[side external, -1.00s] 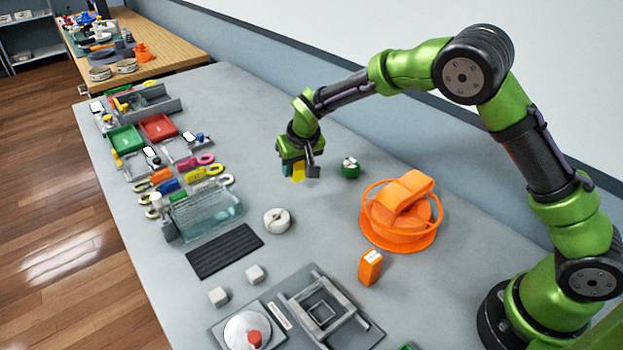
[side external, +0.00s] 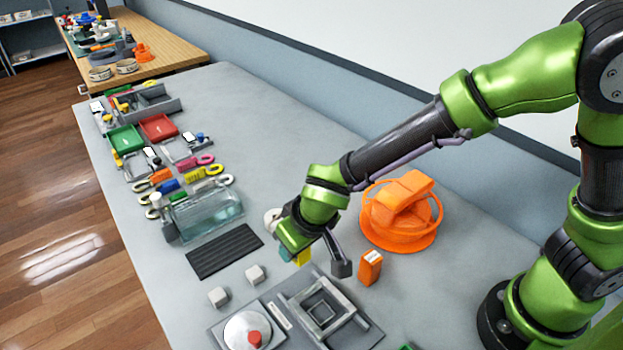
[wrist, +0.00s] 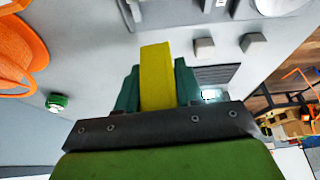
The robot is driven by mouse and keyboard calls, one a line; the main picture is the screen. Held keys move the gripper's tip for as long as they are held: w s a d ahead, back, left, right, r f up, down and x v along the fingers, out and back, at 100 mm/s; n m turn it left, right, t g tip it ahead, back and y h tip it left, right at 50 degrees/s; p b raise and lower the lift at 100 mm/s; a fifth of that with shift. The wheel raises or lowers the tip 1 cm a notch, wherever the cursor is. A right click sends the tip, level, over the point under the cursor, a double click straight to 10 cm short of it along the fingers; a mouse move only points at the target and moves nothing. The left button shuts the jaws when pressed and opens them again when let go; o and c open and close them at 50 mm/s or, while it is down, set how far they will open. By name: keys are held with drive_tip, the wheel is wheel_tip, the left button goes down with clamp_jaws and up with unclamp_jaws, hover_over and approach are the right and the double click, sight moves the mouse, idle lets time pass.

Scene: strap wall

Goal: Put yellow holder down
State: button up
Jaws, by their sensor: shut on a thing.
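The yellow holder (wrist: 157,77) is a plain yellow block between the two teal fingers of my gripper (wrist: 156,88) in the wrist view. My gripper is shut on it.
An orange spool (side external: 402,240) and an orange block (side external: 370,267) stand to the right. A grey frame fixture (side external: 322,308) and two pale cubes (side external: 218,297) are in front. A dark ribbed mat (side external: 225,250) and a clear box (side external: 207,212) lie left. The far table middle is clear.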

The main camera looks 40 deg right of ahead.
drive_tip(key=shift+d+f, duration=0.3)
hover_over(226, 247)
drive_tip(key=s, duration=0.1)
drive_tip(key=shift+s+f+m, duration=0.2)
drive_tip(key=shift+f+m, duration=0.1)
drive_tip(key=shift+f, duration=2.1)
drive_tip(key=shift+f, duration=0.15)
drive_tip(key=o, duration=1.1)
